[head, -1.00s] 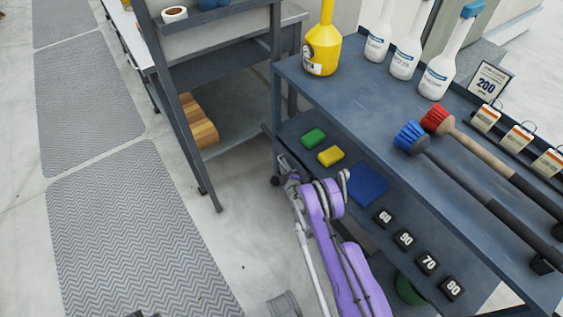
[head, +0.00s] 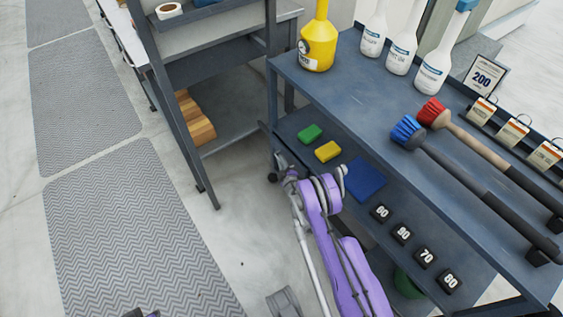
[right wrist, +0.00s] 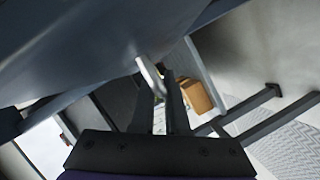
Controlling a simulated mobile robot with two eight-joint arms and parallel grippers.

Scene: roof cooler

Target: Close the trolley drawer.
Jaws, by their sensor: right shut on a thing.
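The trolley (head: 350,98) is blue-grey and stands at the right of the head view. Its lower level (head: 330,176) shows under the top; I cannot clearly make out the drawer there. My right arm reaches to the trolley's left end, with the right gripper (head: 284,163) small and partly hidden at that end. In the right wrist view, the dark fingers (right wrist: 160,103) are closed around a pale bar (right wrist: 150,74), apparently the drawer handle. A dark blue panel (right wrist: 80,55) fills the upper left there.
On the trolley top are a yellow bottle (head: 318,48), several white bottles and two brushes (head: 432,112). Sponges (head: 327,151) and number blocks (head: 402,234) lie below. A grey rack (head: 225,80) stands close to the left. Floor with mats (head: 130,225) is free farther left.

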